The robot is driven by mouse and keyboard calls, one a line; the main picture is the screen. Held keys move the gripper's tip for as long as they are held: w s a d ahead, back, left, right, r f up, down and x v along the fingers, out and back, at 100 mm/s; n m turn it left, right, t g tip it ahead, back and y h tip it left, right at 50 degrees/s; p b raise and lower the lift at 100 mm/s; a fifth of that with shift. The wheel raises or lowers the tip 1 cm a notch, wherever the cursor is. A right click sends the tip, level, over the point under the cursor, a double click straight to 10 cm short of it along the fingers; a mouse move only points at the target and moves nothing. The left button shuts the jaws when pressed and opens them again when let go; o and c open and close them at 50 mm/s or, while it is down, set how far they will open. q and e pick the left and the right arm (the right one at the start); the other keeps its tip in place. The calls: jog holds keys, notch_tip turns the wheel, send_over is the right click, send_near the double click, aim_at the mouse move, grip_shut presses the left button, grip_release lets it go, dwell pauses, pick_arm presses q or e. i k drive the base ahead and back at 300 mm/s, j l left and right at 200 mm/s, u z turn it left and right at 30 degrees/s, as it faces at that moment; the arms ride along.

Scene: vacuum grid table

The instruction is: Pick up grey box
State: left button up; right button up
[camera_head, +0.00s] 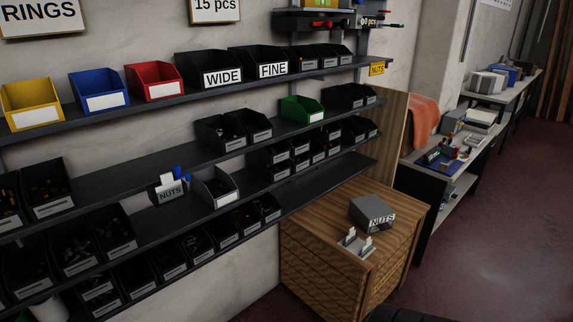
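A grey box (371,214) with a white NUTS label on its front sits on top of the wooden cabinet (313,230), right of centre. A small grey piece with two white upright tabs (355,243) lies in front of it on the same top. A grey-walled open bin (214,187) stands on the lower middle shelf. Beside it on the left is a small dark bin labelled NUTS (171,191), with white and blue items sticking up from it.
Wall shelves (150,213) hold several black bins, plus yellow (32,104), blue (98,92), red (154,81) and green (302,109) ones. A cluttered workbench (455,153) stands behind the cabinet. The floor (500,240) on the right is clear.

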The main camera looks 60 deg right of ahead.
aim_at(371, 214)
jog(key=z, duration=2.45)
jog(key=i+l, duration=0.35)
jog(key=l, duration=0.3)
jog(key=i+l+u, duration=0.1)
jog(key=i+l, duration=0.25)
jog(key=l, duration=0.3)
jog(key=i+l+u, duration=0.1)
jog(key=l, duration=0.2)
jog(key=i, duration=0.05)
